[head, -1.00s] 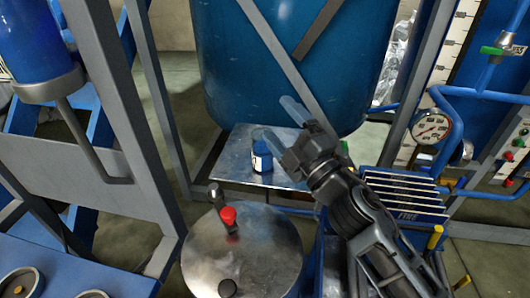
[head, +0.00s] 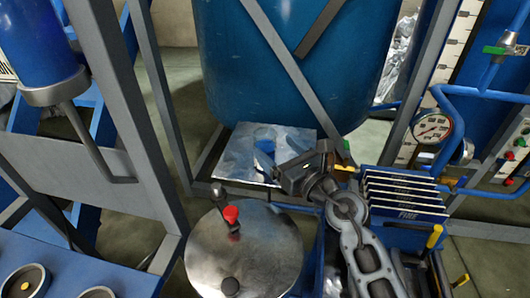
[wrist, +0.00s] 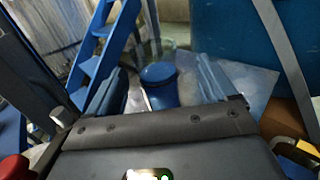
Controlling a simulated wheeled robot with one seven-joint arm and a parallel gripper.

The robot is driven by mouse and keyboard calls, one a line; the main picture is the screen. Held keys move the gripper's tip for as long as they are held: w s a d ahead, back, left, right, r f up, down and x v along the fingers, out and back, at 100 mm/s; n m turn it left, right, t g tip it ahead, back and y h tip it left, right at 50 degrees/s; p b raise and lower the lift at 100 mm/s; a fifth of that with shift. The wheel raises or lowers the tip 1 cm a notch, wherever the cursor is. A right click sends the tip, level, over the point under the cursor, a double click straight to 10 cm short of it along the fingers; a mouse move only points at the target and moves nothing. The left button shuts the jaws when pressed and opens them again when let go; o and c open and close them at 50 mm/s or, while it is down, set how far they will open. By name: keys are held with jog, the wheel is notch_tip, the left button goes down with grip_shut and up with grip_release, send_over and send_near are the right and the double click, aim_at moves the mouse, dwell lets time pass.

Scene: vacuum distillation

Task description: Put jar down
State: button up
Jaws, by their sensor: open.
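The jar (wrist: 160,88) is dark blue with a rounded blue lid and stands upright on the shiny metal plate (head: 238,140). In the wrist view it sits between the two blue fingers of my gripper (wrist: 161,72), which are spread to either side. A gap shows on the right; on the left the finger is close, and I cannot tell if it touches. In the head view my gripper (head: 266,156) is low over the plate, and its fingers and body largely hide the jar.
A large blue tank (head: 290,70) stands behind the plate, with grey diagonal braces in front. A round metal lid (head: 245,255) with a red-knobbed valve (head: 231,215) is in front.

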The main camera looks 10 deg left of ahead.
aim_at(260, 136)
jog(key=b+x, duration=0.1)
jog(key=x, duration=0.2)
jog(key=b+x, duration=0.1)
jog(key=x, duration=0.2)
jog(key=shift+a+f, duration=0.25)
jog(key=shift+a, duration=0.15)
jog(key=c, duration=1.2)
jog(key=shift+r, duration=0.1)
jog(key=shift+c, duration=0.6)
jog(key=shift+r, duration=0.1)
